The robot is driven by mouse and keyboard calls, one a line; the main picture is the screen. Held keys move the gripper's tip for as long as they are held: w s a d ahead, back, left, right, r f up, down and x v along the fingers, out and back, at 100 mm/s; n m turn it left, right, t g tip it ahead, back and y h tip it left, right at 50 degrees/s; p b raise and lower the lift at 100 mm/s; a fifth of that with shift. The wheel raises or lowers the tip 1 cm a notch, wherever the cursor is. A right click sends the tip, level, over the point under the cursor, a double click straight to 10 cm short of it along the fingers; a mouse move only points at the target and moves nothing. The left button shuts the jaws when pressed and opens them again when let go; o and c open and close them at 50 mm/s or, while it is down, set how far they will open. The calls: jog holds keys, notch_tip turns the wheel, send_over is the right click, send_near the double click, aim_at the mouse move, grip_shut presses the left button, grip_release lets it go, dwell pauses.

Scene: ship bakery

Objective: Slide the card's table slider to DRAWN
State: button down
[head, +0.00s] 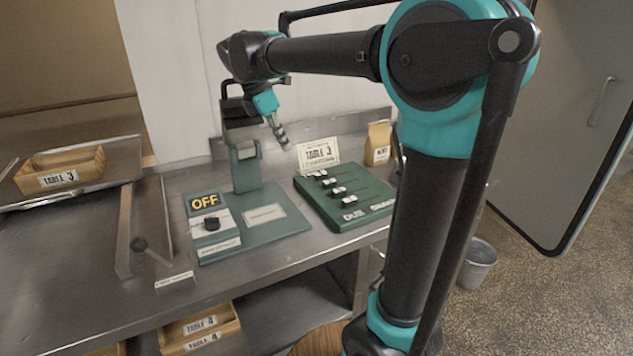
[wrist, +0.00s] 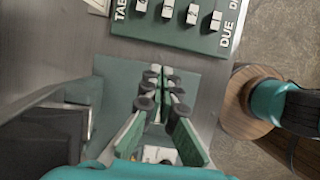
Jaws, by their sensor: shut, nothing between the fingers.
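A white card (head: 318,152) reading TABLE 3 stands behind the green slider board (head: 368,209), which also shows at the top of the wrist view (wrist: 165,33). The board has several white-and-black slider knobs (head: 338,191), lined up at its left, DUE side, with slots running right toward the partly covered DRAWN label (head: 383,205). Knobs also show in the wrist view (wrist: 192,15). The row labels are too small to tell apart. My gripper (head: 281,136) is shut and empty, raised left of the board and apart from the knobs. Its fingers also show in the wrist view (wrist: 163,78).
Left of the board is a green panel (head: 285,226) with an OFF sign (head: 205,201), a black knob (head: 212,223) and an upright device (head: 246,172). A paper bag (head: 378,143) stands behind the board. A wooden TABLE 3 tray (head: 88,164) sits far left.

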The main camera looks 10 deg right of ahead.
aim_at(331, 181)
jog(key=x, duration=1.6)
jog(key=shift+d+f, duration=0.15)
jog(key=shift+f, duration=0.15)
jog(key=shift+w+d+r, duration=0.1)
jog(key=shift+w+d, duration=0.05)
jog(key=shift+d, duration=0.45)
jog(key=shift+w+d+r, duration=0.1)
jog(key=shift+w+d, duration=0.1)
jog(key=shift+d, duration=0.4)
jog(key=shift+w+d, duration=0.2)
jog(key=shift+d, duration=0.35)
jog(key=shift+d, duration=0.1)
jog(key=w+d, duration=0.1)
jog(key=d, duration=0.1)
jog(key=w+d, duration=0.1)
jog(key=d, duration=0.2)
jog(key=w+d, duration=0.1)
jog(key=d, duration=0.2)
jog(key=shift+d, duration=0.2)
jog(key=a, duration=0.1)
jog(key=s+a, duration=0.1)
jog(key=a, duration=0.2)
jog(key=shift+s+a+r, duration=0.2)
jog(key=shift+s+r, duration=0.1)
jog(key=v, duration=1.9)
jog(key=shift+r, duration=0.15)
